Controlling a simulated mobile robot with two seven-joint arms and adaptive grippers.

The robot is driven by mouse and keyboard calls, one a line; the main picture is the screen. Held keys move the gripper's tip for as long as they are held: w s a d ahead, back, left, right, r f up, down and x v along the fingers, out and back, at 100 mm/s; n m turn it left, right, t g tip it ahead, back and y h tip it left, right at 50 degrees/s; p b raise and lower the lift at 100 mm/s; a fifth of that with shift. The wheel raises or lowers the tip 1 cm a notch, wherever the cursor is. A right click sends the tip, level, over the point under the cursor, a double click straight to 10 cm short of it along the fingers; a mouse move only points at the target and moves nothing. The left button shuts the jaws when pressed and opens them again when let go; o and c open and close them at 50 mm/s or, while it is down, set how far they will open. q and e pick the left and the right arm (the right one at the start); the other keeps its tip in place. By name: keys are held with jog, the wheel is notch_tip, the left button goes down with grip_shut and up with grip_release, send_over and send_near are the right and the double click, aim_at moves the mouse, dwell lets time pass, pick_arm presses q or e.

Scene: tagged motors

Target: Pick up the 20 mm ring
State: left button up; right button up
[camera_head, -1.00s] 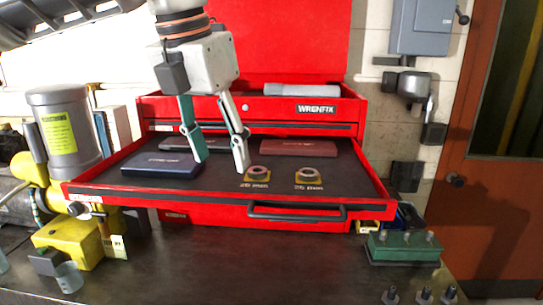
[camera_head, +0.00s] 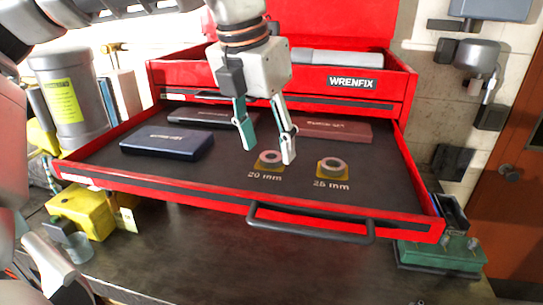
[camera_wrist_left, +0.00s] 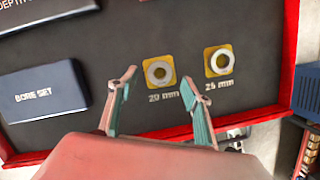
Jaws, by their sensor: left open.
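The 20 mm ring (camera_head: 269,157) is a small metal ring on a yellow square in the open red drawer, with "20 mm" printed in front of it. It also shows in the left wrist view (camera_wrist_left: 159,72), ahead of the fingertips and between their lines. The 25 mm ring (camera_head: 332,164) sits on its own yellow square to the right, also in the wrist view (camera_wrist_left: 220,60). My left gripper (camera_head: 268,156) is open and empty, its fingers pointing down near the 20 mm ring; one fingertip overlaps that ring's right side in the head view. My right gripper is not recognisable in view.
A dark blue case (camera_head: 167,143) marked "BORE SET" in the wrist view lies left in the drawer (camera_head: 215,180). A dark case (camera_head: 205,118) and a reddish case (camera_head: 330,128) lie behind. The drawer's handle (camera_head: 310,225) sticks out in front. The drawer floor around the rings is clear.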

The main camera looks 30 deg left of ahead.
pick_arm(q)
jog(key=shift+x, duration=0.95)
jog(key=shift+w, duration=0.1)
grip_shut()
jog(key=shift+r, duration=0.1)
